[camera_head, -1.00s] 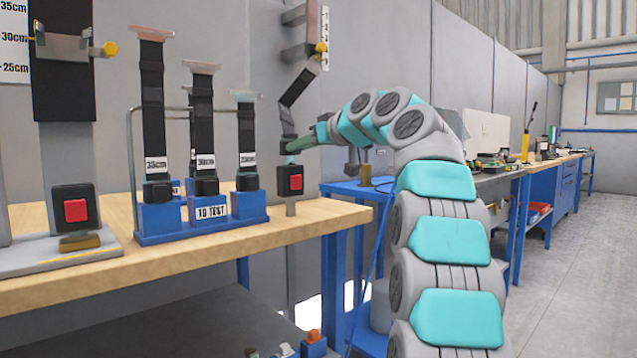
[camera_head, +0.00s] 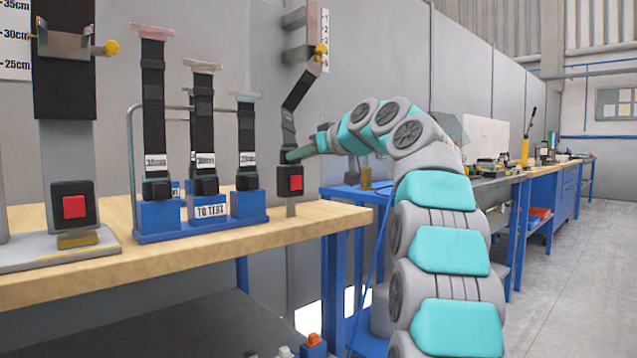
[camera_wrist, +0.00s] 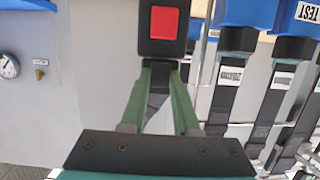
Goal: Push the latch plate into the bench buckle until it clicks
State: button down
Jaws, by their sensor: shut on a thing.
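The bench buckle (camera_head: 290,181), black with a red button, stands on a grey post at the bench's right end. It also shows upside down at the top of the wrist view (camera_wrist: 163,25). My gripper (camera_head: 292,156) reaches in from the right with green fingers, shut on the latch plate at the end of a black belt (camera_head: 287,118). The fingertips (camera_wrist: 160,65) are right at the buckle's mouth. The plate itself is hidden by the fingers and buckle, so how deep it sits cannot be told. The belt hangs, bent, from an upper wall bracket.
A blue rack (camera_head: 201,220) marked TO TEST holds several upright black belts left of the buckle. A larger buckle fixture (camera_head: 74,207) stands further left on the wooden bench (camera_head: 230,245). A blue-framed table (camera_head: 350,189) lies behind my arm.

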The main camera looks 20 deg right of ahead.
jog(key=c, duration=0.6)
grip_release()
jog(key=shift+r, duration=0.1)
jog(key=shift+s, duration=0.15)
jog(key=v, duration=0.7)
jog(key=shift+s+d+r+b, duration=0.1)
jog(key=shift+s+r+b, duration=0.05)
jog(key=shift+s+b, duration=0.2)
jog(key=shift+w, duration=0.1)
